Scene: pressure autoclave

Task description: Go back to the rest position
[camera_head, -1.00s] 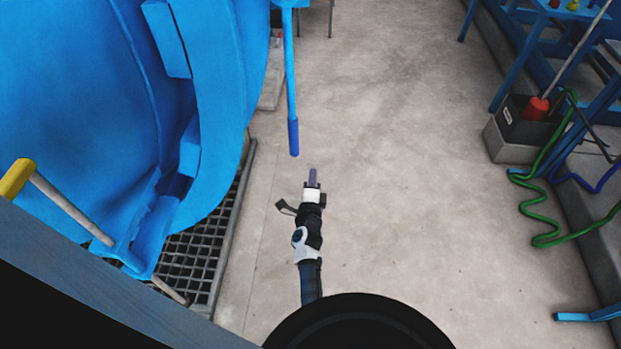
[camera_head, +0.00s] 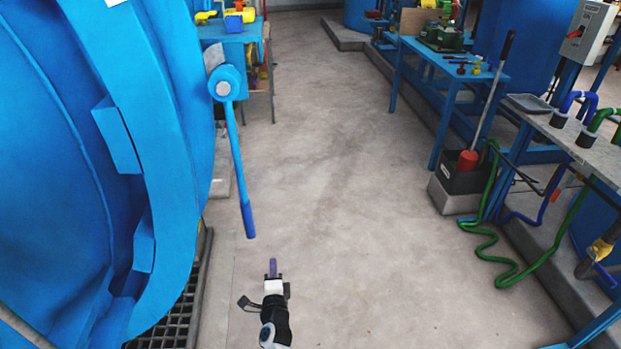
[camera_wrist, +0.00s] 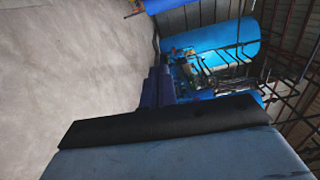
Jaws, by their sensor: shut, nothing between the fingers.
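My gripper (camera_head: 272,267) shows low in the head view, left of the middle, over the bare concrete floor. Its purple fingers are together with nothing between them. The fingers also show dark blue in the wrist view (camera_wrist: 158,88). The blue lever (camera_head: 236,165) of the big blue autoclave (camera_head: 165,200) hangs down, tilted, its dark blue grip end above and left of my fingertips in the picture. The gripper appears apart from the lever.
A floor grating (camera_head: 168,325) lies under the autoclave on the left. A blue workbench (camera_head: 450,62) with tools stands back right. A black bin (camera_head: 462,180) and a green hose (camera_head: 488,240) are on the right. The middle floor (camera_head: 350,190) is clear.

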